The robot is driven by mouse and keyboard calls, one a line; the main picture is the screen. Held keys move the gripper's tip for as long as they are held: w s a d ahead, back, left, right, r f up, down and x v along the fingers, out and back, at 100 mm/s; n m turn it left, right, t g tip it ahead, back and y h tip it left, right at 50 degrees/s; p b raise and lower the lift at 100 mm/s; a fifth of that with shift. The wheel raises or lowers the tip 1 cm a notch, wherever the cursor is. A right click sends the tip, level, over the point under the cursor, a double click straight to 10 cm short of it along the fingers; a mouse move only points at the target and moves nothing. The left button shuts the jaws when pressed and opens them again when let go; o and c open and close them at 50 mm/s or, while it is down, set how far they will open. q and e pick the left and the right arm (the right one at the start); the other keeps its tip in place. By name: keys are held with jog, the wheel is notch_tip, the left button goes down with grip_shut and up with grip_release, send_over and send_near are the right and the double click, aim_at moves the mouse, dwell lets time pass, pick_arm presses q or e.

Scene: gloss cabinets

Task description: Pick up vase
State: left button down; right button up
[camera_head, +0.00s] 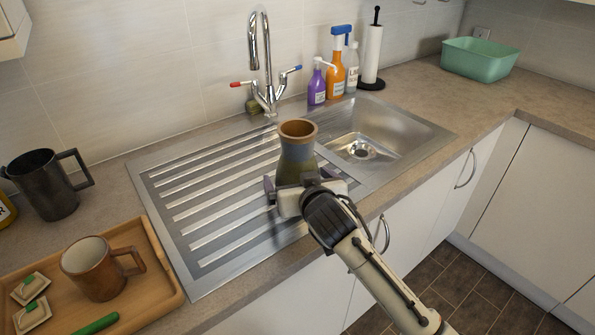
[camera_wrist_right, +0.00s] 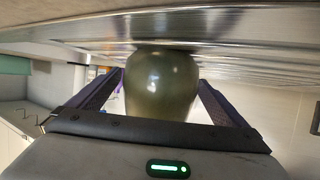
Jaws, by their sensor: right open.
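The vase (camera_head: 297,150) stands upright on the ribbed metal drainboard (camera_head: 205,205), just left of the sink basin. It has a wide brown rim and a darker greenish lower body. My right gripper (camera_head: 301,192) is in front of the vase's lower part and hides its base. In the right wrist view the vase's olive body (camera_wrist_right: 161,84) sits between the two open fingers of my right gripper (camera_wrist_right: 160,95), with one finger on each side. Whether a finger touches it cannot be told. My left gripper is not in view.
The faucet (camera_head: 262,60) rises behind the vase. A purple bottle (camera_head: 317,85) and an orange spray bottle (camera_head: 337,70) stand behind the sink basin (camera_head: 375,140). A tray (camera_head: 160,285) with a brown mug (camera_head: 97,268) and a dark pitcher (camera_head: 46,184) are at left.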

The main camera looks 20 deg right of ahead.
jog(key=c, duration=1.6)
jog(key=shift+w+r, duration=0.1)
jog(key=shift+r, duration=0.1)
jog(key=shift+c, duration=0.8)
